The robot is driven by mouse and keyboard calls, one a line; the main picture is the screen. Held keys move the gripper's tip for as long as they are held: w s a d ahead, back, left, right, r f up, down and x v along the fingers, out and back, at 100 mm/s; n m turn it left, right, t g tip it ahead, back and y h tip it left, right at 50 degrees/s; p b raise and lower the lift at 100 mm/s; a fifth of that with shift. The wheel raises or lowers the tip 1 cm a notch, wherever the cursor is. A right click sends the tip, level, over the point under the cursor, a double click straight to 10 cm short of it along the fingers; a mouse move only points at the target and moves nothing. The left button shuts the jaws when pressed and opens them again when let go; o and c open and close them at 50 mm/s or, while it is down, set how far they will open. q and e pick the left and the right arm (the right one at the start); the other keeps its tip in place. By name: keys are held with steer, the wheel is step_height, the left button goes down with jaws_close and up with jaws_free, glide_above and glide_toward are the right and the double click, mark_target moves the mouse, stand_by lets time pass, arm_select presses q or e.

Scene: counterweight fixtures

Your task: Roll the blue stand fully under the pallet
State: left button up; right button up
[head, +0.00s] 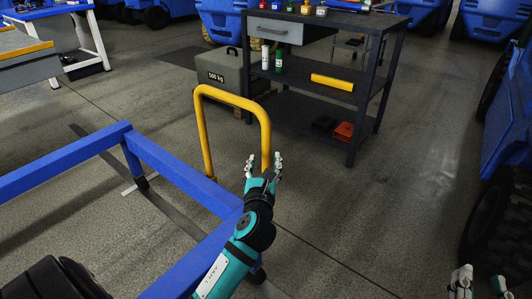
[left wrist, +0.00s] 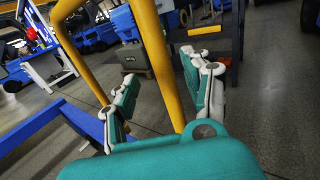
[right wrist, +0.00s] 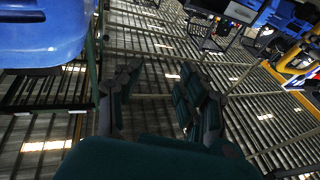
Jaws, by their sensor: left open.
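The blue stand (head: 180,180) is a low frame of blue bars at the left and middle of the head view. A yellow hoop handle (head: 228,97) rises at its right end. My left gripper (head: 264,162) is open at the handle's right post. In the left wrist view, that yellow post (left wrist: 158,62) shows between the open fingers (left wrist: 165,95), with no clear grip on it. My right gripper (head: 480,283) is at the lower right of the head view, with its fingers apart and empty in the right wrist view (right wrist: 160,92). I cannot make out the pallet.
A dark shelf cart (head: 325,75) with bottles stands beyond the handle, beside a grey 500 kg weight (head: 222,72). A blue vehicle with a big tyre (head: 500,215) is at the right. The floor between cart and vehicle is clear. A white-legged bench (head: 92,40) stands far left.

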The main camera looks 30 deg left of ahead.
mark_target(266, 153)
arm_select(q)
steer(key=b+x, duration=0.1)
steer(key=x, duration=0.4)
steer(key=shift+w+a, duration=0.35)
steer(key=shift+w, duration=0.15)
arm_select(e)
step_height(266, 153, up, 6)
steer(key=s+t+y, duration=0.1)
steer(key=s+t, duration=0.1)
steer(key=t, duration=0.2)
steer(key=shift+s, duration=0.35)
arm_select(q)
jaws_close()
arm_select(e)
steer(key=shift+a+f, duration=0.1)
arm_select(q)
steer(key=shift+f, duration=0.1)
arm_select(e)
steer(key=shift+w, duration=0.1)
